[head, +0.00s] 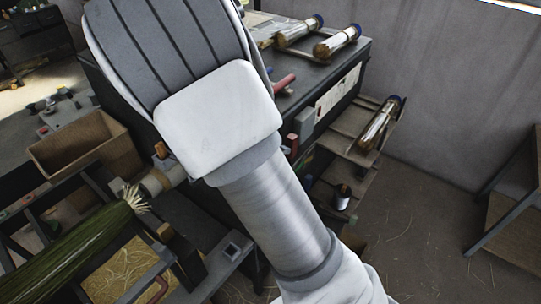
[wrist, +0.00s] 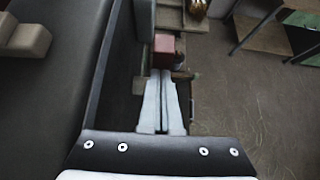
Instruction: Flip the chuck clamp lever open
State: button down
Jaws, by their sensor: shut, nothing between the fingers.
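My gripper (wrist: 160,72) is shut and empty in the wrist view, its two pale fingers side by side. Their tips are right at a red block (wrist: 164,44), which looks like the lever's grip; I cannot tell whether they touch it. A small red end (head: 292,141) shows beside my arm in the head view, perhaps the same part. My arm covers the middle of the head view and hides my gripper there. The lever's pivot is not clear.
The dark workbench (head: 355,62) carries metal-and-amber cylinders (head: 337,40) and a red-handled tool (head: 285,83). A side shelf (head: 350,160) holds another cylinder (head: 378,122). A cardboard box (head: 85,145) stands at left. Open floor (head: 430,210) lies at right.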

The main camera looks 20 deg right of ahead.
jog(key=w+d, duration=0.1)
jog(key=d+b, duration=0.1)
jog(key=shift+w+d+r, duration=0.2)
jog(key=shift+w+d, duration=0.15)
jog(key=shift+w, duration=0.05)
jog(key=shift+w+d+b, duration=0.3)
jog(key=shift+w+d, duration=0.15)
jog(key=shift+d, duration=0.15)
jog(key=shift+w+d+b, duration=0.3)
jog(key=shift+w+d, duration=0.1)
jog(key=shift+d, duration=0.2)
jog(key=shift+d+r, duration=0.15)
jog(key=shift+r, duration=0.05)
